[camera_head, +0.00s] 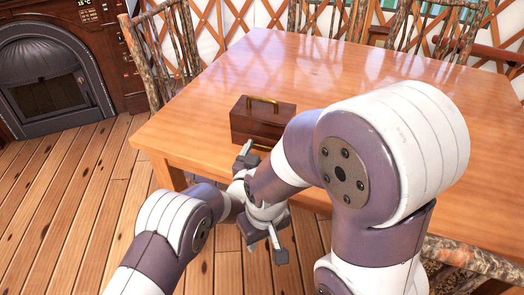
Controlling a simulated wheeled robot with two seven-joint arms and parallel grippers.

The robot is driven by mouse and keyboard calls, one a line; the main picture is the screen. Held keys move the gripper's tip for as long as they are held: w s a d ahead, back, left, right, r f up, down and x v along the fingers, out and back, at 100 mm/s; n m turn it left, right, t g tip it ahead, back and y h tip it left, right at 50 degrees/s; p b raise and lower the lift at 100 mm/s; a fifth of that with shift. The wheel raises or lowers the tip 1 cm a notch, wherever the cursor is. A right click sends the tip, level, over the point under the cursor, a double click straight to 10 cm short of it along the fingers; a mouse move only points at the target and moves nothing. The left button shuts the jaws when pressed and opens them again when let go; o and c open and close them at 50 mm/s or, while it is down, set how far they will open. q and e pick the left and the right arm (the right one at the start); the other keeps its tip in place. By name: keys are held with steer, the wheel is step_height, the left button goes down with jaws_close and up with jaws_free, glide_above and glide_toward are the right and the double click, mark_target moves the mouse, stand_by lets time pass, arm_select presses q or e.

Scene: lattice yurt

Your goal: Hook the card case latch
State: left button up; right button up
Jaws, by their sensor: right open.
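The card case (262,120) is a dark reddish-brown wooden box with a brass handle on its lid, standing near the table's front left edge. Its lid looks closed. I cannot make out the latch; a brass strip shows low on the front, partly behind my arms. My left gripper (246,154) is just in front of the case's front face, at the table edge. Its fingers are small and overlapped, so its opening is unclear. My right gripper (267,252) points down below and in front of the table edge, open and empty, away from the case.
The wooden table (330,75) is bare behind and beside the case. My two arms cross close together in front of it, and the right arm covers the table's front right. Branch chairs (165,50) stand around the table. A stove (45,75) stands far left.

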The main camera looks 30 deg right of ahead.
arm_select(q)
steer(key=shift+n+b, duration=0.55)
steer(key=shift+n, duration=0.05)
steer(key=n, duration=0.1)
steer(key=n+b, duration=0.1)
steer(key=shift+w+a+r+n, duration=0.15)
steer(key=shift+r+n, duration=0.1)
steer(key=shift+n, duration=0.05)
steer(key=shift+r+n, duration=0.15)
steer(key=shift+n, duration=0.15)
steer(key=o, duration=1)
steer(key=p+v, duration=0.1)
steer(key=v, duration=1.1)
steer(key=shift+s+a, duration=0.2)
steer(key=shift+a, duration=0.1)
